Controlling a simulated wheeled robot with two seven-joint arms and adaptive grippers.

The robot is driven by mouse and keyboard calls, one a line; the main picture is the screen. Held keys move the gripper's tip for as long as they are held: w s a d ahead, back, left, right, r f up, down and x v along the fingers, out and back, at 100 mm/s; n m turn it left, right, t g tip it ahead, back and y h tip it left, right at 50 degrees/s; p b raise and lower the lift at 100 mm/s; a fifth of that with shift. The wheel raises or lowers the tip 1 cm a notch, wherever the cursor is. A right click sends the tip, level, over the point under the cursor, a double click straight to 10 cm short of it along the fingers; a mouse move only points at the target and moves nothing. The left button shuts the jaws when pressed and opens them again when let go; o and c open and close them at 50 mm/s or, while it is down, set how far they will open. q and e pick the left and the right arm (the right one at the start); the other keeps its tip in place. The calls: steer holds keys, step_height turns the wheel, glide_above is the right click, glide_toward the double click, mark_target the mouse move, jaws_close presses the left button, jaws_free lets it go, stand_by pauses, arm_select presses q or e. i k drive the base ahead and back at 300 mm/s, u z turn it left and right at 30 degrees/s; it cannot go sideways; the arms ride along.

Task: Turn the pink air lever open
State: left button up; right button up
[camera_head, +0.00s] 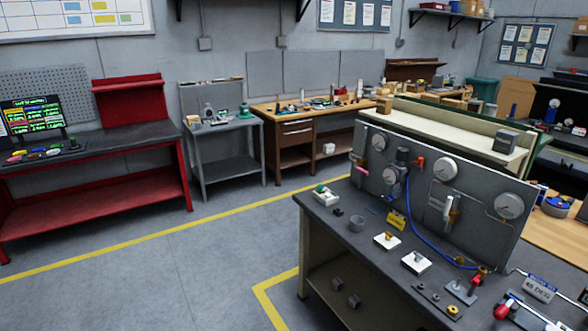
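A small red part (478,273) stands on the workbench (335,225), near the lower end of the blue hose (420,226). Another red part (421,163) is on the grey gauge panel (390,177), right of a dark fitting. A red-ended handle (503,311) shows at the bottom right. All are too small to tell their exact shape or position. Neither of my grippers is in view.
Small white-based pieces (415,262) and a yellow tag (396,221) lie on the workbench. A red bench (95,192) and wooden desk (295,130) line the back.

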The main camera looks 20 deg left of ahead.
mark_target(355, 164)
steer(key=u, duration=0.65)
steer(key=i, duration=0.4)
steer(key=u, duration=0.8)
steer(key=i, duration=1.75)
steer(key=z, duration=0.45)
